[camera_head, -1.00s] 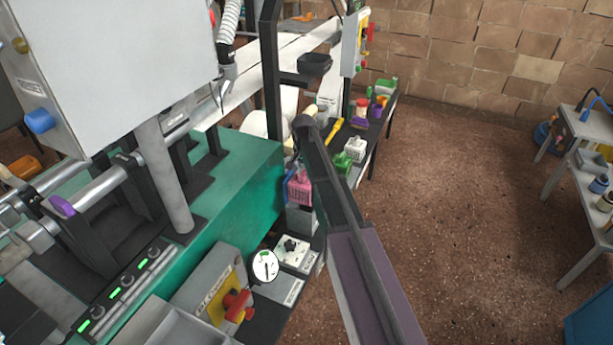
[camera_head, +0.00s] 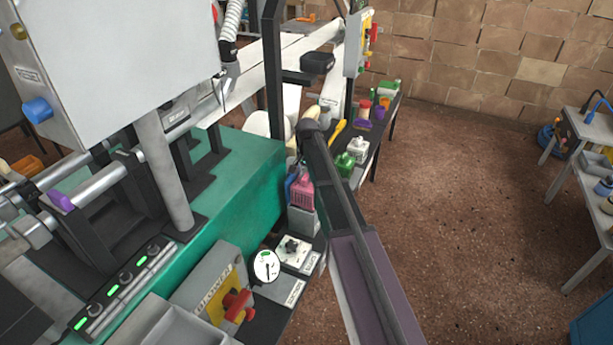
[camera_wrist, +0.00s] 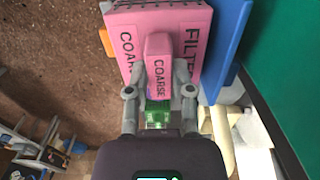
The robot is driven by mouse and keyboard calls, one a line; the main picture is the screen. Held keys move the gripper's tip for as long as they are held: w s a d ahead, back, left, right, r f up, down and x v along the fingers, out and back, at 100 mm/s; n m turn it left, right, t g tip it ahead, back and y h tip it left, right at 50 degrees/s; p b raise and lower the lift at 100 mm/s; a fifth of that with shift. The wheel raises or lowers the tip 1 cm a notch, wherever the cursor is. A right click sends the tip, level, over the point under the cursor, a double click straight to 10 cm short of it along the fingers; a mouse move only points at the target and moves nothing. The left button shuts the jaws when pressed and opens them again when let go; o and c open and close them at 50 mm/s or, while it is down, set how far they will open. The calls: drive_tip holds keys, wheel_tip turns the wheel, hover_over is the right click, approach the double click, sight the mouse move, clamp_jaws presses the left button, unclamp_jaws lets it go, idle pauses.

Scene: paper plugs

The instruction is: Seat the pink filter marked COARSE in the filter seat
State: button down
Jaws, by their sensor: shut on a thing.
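The pink filter (camera_head: 303,192) marked COARSE shows just left of my arm, above or on a grey block (camera_head: 303,220) beside the green machine. I cannot tell whether they touch, or whether this block is the filter seat. In the wrist view, the pink filter (camera_wrist: 118,45) fills the top, with COARSE and FILTER lettering and a raised handle labelled COARSE. My gripper (camera_wrist: 160,92) is shut on that handle, one finger on each side. In the head view my gripper is mostly hidden by my arm.
A blue panel (camera_wrist: 230,45) stands close along the filter's right side. The green machine (camera_head: 235,190) is beyond it. A green filter (camera_head: 345,161) and a white one (camera_head: 357,148) stand on the narrow bench behind. Open floor (camera_head: 470,220) lies to the right.

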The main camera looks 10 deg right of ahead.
sight(307, 203)
drive_tip(key=shift+f+b, duration=1.9)
drive_tip(key=shift+f, duration=0.25)
drive_tip(key=shift+f+b, duration=4.55)
idle(1.3)
